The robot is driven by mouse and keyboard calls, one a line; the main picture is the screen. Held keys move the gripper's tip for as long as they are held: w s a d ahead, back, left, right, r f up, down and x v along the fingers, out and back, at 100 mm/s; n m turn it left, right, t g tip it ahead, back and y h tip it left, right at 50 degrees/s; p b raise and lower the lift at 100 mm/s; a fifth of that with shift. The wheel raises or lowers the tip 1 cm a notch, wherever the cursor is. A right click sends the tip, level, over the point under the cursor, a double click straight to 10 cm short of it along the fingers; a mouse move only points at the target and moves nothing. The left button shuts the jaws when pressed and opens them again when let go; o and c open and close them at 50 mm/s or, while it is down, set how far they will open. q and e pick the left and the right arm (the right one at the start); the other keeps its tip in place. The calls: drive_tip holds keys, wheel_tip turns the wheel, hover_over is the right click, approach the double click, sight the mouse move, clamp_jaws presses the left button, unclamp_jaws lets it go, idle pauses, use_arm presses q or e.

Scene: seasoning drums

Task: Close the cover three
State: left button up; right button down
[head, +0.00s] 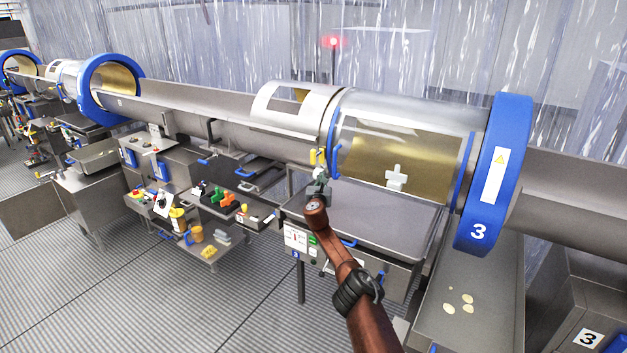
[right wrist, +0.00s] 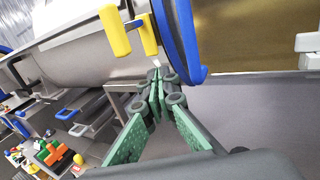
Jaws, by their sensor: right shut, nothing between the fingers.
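Drum three (head: 478,232) has a wide blue ring marked 3. Left of the ring, a clear curved panel with blue edges, which looks like cover three (head: 400,140), shows the gold inside. A white cross-shaped piece (head: 396,178) sits at its lower part; I cannot tell how far the cover is shut. My right gripper (head: 319,186) is shut and empty, just below a yellow piece (head: 318,157) at the drum's left end. In the right wrist view, the closed fingertips (right wrist: 158,82) are below the yellow piece (right wrist: 115,30) and beside a blue rim (right wrist: 180,40). My left gripper is not in view.
A grey metal tray table (head: 385,222) stands under the drum, close to my right arm. A lower tray (head: 440,322) holds several pale spots. A cluttered cart (head: 205,240) stands to the left. The striped floor (head: 150,310) at front left is clear.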

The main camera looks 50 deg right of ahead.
drive_tip(key=a+p, duration=0.2)
drive_tip(key=a, duration=0.7)
drive_tip(key=shift+a+p, duration=0.15)
drive_tip(key=shift+p, duration=0.15)
drive_tip(key=shift+w+f, duration=0.15)
